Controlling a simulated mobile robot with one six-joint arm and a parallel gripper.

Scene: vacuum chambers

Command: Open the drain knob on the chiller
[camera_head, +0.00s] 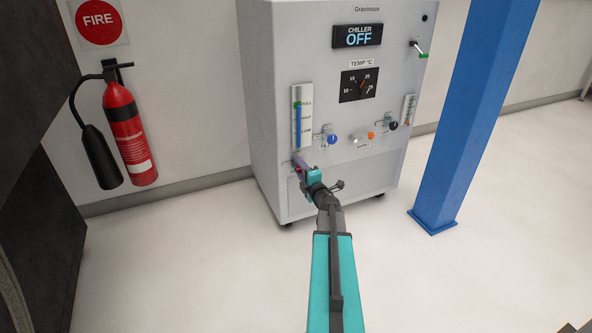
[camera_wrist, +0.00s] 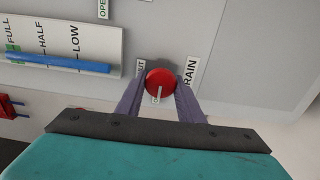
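The chiller (camera_head: 270,80) is a grey cabinet against the wall, and its display reads CHILLER OFF. The drain knob (camera_wrist: 160,83) is round and red with a small pale pointer line aimed downward. A partly hidden DRAIN label (camera_wrist: 189,74) is to its right and a label ending in UT to its left. An OPEN label (camera_wrist: 103,7) shows higher up. My gripper (camera_wrist: 160,98) has one purplish finger on each side of the knob, closed in against its sides. In the head view, my gripper (camera_head: 300,166) reaches the lower left of the front panel and hides the knob.
A level gauge (camera_head: 302,118) marked FULL, HALF and LOW is above the drain. A blue knob (camera_head: 334,139) and an orange knob (camera_head: 371,135) are to the right. A blue post (camera_head: 470,110) stands right of the chiller. A fire extinguisher (camera_head: 128,130) hangs at left.

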